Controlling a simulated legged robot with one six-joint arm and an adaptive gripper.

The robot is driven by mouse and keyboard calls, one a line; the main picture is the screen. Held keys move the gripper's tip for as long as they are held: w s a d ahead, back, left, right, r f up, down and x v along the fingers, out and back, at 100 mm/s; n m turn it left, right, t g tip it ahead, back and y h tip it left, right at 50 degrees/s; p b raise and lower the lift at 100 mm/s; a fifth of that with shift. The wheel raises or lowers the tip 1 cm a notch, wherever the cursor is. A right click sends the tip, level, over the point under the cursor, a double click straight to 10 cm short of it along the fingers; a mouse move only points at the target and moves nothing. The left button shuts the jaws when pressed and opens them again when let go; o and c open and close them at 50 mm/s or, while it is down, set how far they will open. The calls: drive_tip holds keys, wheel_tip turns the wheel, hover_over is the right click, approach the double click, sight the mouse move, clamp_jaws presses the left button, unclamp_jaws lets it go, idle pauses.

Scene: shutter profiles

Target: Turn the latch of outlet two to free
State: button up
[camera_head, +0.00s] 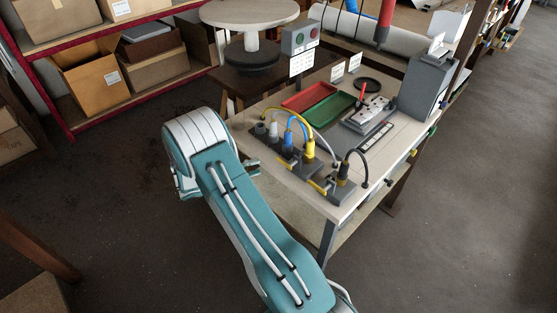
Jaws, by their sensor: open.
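A row of outlets with plugs and cables stands along the left front edge of the bench. Small yellow latch-like pieces (318,186) show at the front of the row. I cannot read any numbers, so I cannot tell which is outlet two or how its latch is set. My gripper (252,166) shows only partly beside my teal arm, open, left of the bench edge and apart from the outlets.
A control box (299,39) stands behind. Shelves with cartons (90,83) are at upper left. The floor at right is clear.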

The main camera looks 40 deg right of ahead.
sight(279, 159)
drive_tip(key=x, duration=0.8)
drive_tip(key=shift+d, duration=0.2)
drive_tip(key=shift+c, duration=0.3)
drive_tip(key=shift+f, duration=0.1)
clamp_jaws()
